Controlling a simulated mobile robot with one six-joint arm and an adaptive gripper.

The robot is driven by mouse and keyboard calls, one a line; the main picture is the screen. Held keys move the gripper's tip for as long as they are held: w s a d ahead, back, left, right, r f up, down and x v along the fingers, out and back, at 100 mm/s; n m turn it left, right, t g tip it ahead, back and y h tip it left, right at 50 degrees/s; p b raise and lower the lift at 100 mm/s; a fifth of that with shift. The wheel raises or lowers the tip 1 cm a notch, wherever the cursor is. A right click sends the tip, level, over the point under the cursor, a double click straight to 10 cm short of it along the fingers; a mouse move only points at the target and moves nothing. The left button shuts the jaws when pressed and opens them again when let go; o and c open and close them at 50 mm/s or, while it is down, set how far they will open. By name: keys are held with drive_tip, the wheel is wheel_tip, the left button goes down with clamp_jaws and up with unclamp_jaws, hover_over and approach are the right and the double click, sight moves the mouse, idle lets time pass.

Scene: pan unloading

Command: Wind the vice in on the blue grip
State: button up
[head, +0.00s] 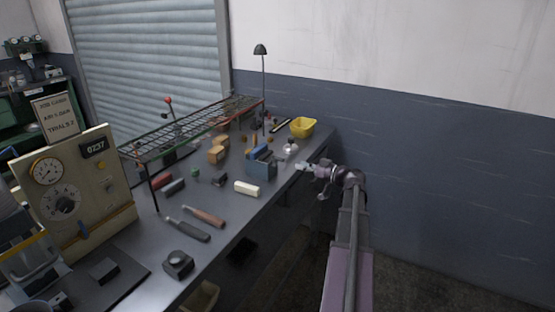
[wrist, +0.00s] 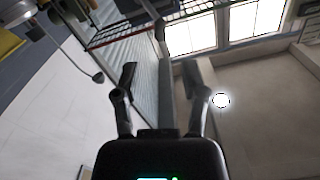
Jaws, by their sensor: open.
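My gripper (head: 303,167) is at the right edge of the workbench, beside and to the right of a blue-grey block-like object (head: 261,167). In the wrist view my gripper (wrist: 158,82) is open, with nothing between its fingers. The blue-grey object has a brighter blue part on top; I cannot tell whether it is the vice with the blue grip. A small silvery object (head: 291,147) stands just behind my gripper. No vice handle is clear in either view.
The bench (head: 222,252) also holds a cream block (head: 247,188), two handled tools (head: 204,216), a dark block (head: 178,264), a yellow bin (head: 302,127) and a wire rack (head: 195,129). A gauge panel (head: 75,190) stands left. Floor right of the bench looks clear.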

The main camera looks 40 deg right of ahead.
sight(274, 158)
drive_tip(key=x, duration=1)
drive_tip(key=shift+w+a, duration=0.1)
drive_tip(key=shift+w, duration=0.1)
